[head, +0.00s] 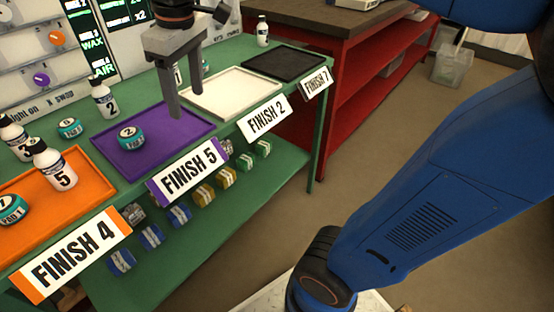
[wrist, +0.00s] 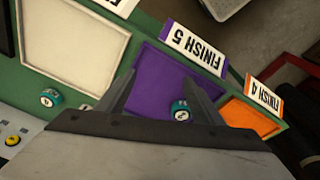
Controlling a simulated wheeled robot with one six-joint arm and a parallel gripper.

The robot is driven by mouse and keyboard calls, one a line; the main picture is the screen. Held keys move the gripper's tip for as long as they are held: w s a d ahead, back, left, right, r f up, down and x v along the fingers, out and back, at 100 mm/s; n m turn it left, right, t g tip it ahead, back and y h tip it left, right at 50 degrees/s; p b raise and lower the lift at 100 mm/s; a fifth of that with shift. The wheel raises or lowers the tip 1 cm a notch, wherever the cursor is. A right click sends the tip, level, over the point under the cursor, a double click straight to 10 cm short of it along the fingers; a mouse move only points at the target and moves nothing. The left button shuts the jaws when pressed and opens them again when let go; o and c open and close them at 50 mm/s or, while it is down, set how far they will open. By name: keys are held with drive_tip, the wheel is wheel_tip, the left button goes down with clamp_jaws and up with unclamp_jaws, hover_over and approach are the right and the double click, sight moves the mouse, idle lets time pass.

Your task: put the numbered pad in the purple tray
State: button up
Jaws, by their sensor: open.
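A round teal pad marked 2 (head: 131,138) lies in the purple tray (head: 157,158), towards its left side, label up. The tray carries a FINISH 5 sign on its front edge. In the wrist view the pad (wrist: 180,110) lies on the purple tray (wrist: 160,85), close to the right finger. My gripper (head: 184,104) is open and empty, pointing down over the right part of the tray, apart from the pad in the head view. Its two fingers also show in the wrist view (wrist: 160,80).
The orange tray (head: 82,208) at left holds a bottle marked 5 (head: 57,168) and a teal pad (head: 12,209). Another teal pad (head: 69,127) and bottles stand behind. The white tray (head: 236,93) and black tray (head: 285,63) look empty.

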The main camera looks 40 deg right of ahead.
drive_tip(key=s+d+f+m+t, duration=0.3)
drive_tip(key=s+d+f+m, duration=0.4)
drive_tip(key=s+d+f, duration=0.6)
wheel_tip(320, 180, down, 3)
drive_tip(key=shift+s+d+f+m+h, duration=0.1)
drive_tip(key=shift+s+d+m+h, duration=0.15)
drive_tip(key=shift+s, duration=0.55)
